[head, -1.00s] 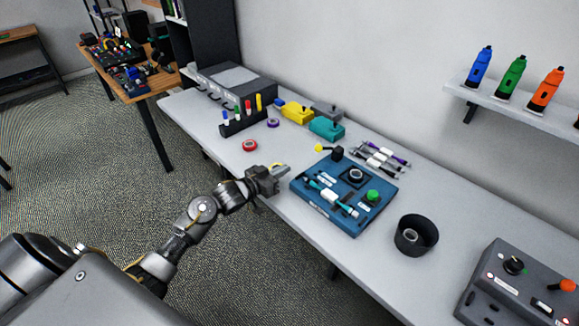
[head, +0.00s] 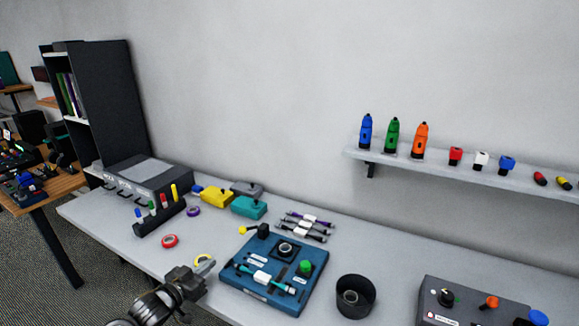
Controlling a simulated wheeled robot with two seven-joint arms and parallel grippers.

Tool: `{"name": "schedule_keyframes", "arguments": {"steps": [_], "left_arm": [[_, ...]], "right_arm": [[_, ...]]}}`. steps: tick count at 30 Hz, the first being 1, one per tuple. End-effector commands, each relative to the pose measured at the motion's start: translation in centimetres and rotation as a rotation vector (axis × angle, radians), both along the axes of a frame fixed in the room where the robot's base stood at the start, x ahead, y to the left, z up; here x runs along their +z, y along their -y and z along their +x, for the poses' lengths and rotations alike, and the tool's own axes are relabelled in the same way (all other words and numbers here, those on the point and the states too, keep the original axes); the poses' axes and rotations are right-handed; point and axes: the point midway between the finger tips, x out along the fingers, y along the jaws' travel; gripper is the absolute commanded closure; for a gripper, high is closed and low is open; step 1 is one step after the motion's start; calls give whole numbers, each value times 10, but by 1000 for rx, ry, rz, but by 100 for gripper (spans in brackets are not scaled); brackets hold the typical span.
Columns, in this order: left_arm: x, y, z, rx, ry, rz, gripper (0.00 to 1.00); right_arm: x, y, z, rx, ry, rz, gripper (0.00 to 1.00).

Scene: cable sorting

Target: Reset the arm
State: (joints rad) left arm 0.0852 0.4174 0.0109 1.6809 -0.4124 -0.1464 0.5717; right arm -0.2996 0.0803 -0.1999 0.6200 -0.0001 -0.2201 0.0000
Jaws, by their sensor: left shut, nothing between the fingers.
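My left gripper (head: 203,268) comes in from the lower left in the head view. It is shut and empty, over the table's front edge, just left of the blue board (head: 233,296). A cable with a white connector (head: 262,277) lies across the blue board. The board also carries a green knob (head: 305,267) and a dark round socket (head: 286,248). Several cables (head: 305,224) lie behind the board. My right gripper is not in view.
A black cup (head: 356,296) stands right of the board, and a grey control box (head: 465,308) is at the lower right. Yellow (head: 216,197) and teal (head: 249,207) blocks, a marker rack (head: 160,219) and tape rolls (head: 170,241) occupy the left. A wall shelf (head: 470,177) holds several coloured tools.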

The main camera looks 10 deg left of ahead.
Motion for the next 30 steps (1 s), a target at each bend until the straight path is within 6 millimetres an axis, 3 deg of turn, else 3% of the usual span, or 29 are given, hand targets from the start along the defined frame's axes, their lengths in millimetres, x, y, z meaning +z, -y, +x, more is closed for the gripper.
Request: {"name": "schedule_keyframes", "arguments": {"steps": [5,9,12,18,24,29,30], "left_arm": [[-47,25,-54,76,-174,122,100],[-86,45,-139,150,-425,258,100],[-99,52,-190,169,-578,318,100],[-106,63,-267,163,-797,374,100],[-103,72,-328,132,-967,397,100],[-95,79,-372,99,-1088,400,100],[-110,78,-365,102,-1089,404,100]], "right_arm": [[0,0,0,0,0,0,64],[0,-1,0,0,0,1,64],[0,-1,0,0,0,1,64],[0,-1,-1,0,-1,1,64],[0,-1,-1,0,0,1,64],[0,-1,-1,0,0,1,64],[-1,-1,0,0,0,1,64]]}}
